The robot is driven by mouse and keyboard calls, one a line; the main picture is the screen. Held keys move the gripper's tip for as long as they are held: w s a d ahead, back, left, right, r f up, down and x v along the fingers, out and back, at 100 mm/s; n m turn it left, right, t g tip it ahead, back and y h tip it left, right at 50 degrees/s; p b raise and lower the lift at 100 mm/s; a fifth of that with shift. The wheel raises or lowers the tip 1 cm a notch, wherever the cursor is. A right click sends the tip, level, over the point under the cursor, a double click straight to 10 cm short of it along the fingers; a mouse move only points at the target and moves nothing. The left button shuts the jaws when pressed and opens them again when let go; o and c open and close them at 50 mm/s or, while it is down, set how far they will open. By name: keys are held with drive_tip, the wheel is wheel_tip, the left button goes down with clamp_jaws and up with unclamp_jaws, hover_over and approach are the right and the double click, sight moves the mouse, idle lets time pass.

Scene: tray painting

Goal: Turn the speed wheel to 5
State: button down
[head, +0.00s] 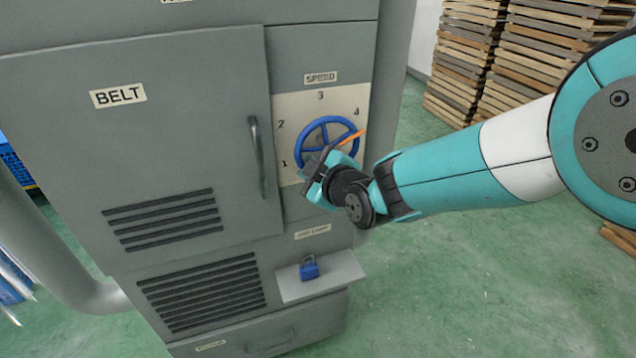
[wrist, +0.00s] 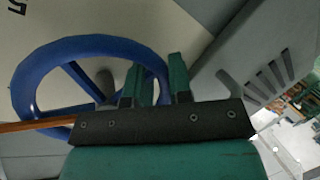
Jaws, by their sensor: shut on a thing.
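The blue speed wheel (head: 327,121) is mounted on the pale dial plate (head: 289,104) of the grey cabinet. It also fills the left half of the wrist view (wrist: 32,82). An orange pointer (head: 351,137) sticks out from the wheel to the right, its tip a little below the 4 (head: 357,112); it shows in the wrist view (wrist: 38,125) too. The numbers 1, 2 and 3 show around the wheel. A 5 (wrist: 17,7) is in the wrist view's upper left corner; my arm hides that area in the head view. My gripper (wrist: 162,78) is shut on the wheel's rim.
A vertical door handle (head: 257,155) stands out left of the wheel. Stacked wooden pallets (head: 490,60) stand behind at right. Green floor is open to the cabinet's right.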

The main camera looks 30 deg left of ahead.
sight(301, 155)
drive_tip(key=m+b, duration=0.1)
drive_tip(key=s+m+g+y+b, duration=0.1)
drive_tip(key=m+b, duration=0.1)
drive_tip(key=shift+a+b, duration=0.3)
drive_tip(key=shift+s+a+r+m+y+b, duration=0.15)
drive_tip(key=shift+r+m+y+b, duration=0.2)
drive_tip(key=shift+m+b, duration=0.2)
drive_tip(key=shift+s+a+r+m+y+b, duration=0.1)
drive_tip(key=shift+s+r+m+y+b, duration=0.1)
drive_tip(key=shift+m+y+b, duration=0.3)
drive_tip(key=shift+s+a+r+m+y+b, duration=0.1)
drive_tip(key=shift+r+m+y+b, duration=0.2)
drive_tip(key=shift+r+m+b, duration=0.55)
drive_tip(key=shift+s+a+r+m+y+b, duration=0.1)
drive_tip(key=shift+r+m+y+b, duration=0.25)
drive_tip(key=shift+m+b, duration=0.5)
drive_tip(key=shift+r+m, duration=0.1)
drive_tip(key=shift+m, duration=0.15)
drive_tip(key=c, duration=1.2)
unclamp_jaws()
drive_tip(key=shift+c, duration=0.2)
drive_tip(key=shift+o, duration=0.5)
drive_tip(key=shift+a+r, duration=0.1)
drive_tip(key=shift+r, duration=0.1)
drive_tip(key=shift+w, duration=0.15)
